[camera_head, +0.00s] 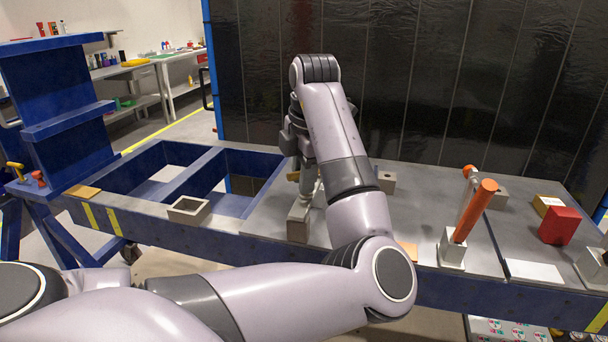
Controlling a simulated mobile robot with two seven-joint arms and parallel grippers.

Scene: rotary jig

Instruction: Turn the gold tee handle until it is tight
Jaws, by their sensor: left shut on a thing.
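My left arm reaches over the workbench, and its gripper (307,188) points down at a grey metal block fixture (298,222) near the bench's middle. A small gold piece (293,176), which looks like the end of the gold tee handle, shows at the left side of the gripper. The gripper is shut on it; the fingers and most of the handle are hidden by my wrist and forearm. How far the handle is turned cannot be seen. My right gripper is out of view.
An orange-handled clamp (475,210) and a red block (560,225) stand to the right. A hollow grey block (189,210) sits at the left, beside open blue frame bays. Gold (15,168) and red (38,178) knobs are at far left. A dark panel wall (430,80) stands behind.

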